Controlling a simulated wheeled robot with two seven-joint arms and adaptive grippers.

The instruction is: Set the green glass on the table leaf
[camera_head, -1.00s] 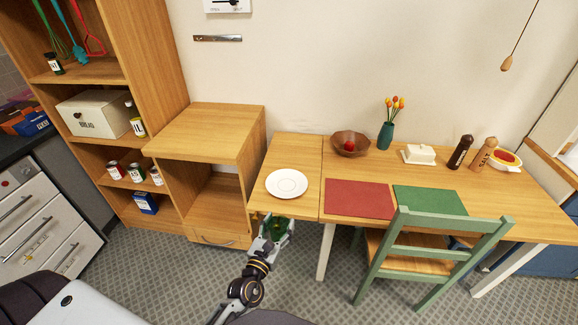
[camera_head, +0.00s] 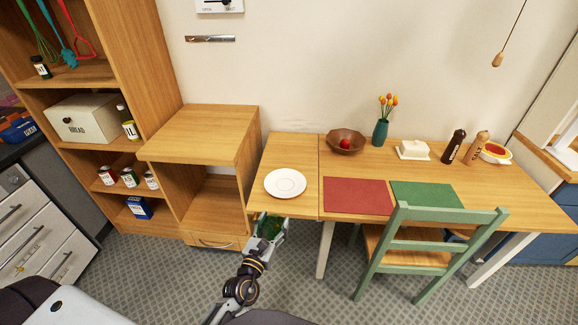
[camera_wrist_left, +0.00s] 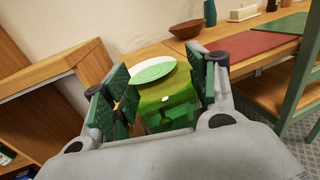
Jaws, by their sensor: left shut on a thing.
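My left gripper (camera_head: 269,230) is shut on the green glass (camera_head: 268,228), at the front edge of the table leaf. In the left wrist view the see-through green glass (camera_wrist_left: 167,103) stands between the two green-padded fingers of the gripper (camera_wrist_left: 160,100). The table leaf (camera_head: 300,203) is the left section of the wooden table, set off by a seam. A white plate (camera_head: 285,183) lies on the leaf, beyond the glass; it also shows in the left wrist view (camera_wrist_left: 152,70). I cannot tell whether the glass touches the leaf. My right gripper is not in view.
A red mat (camera_head: 357,196) and a green mat (camera_head: 426,196) lie right of the leaf. A wooden bowl (camera_head: 333,142) stands behind. A green chair (camera_head: 440,215) is at the table's front. A wooden cabinet (camera_head: 205,135) stands left. The leaf's front strip is bare.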

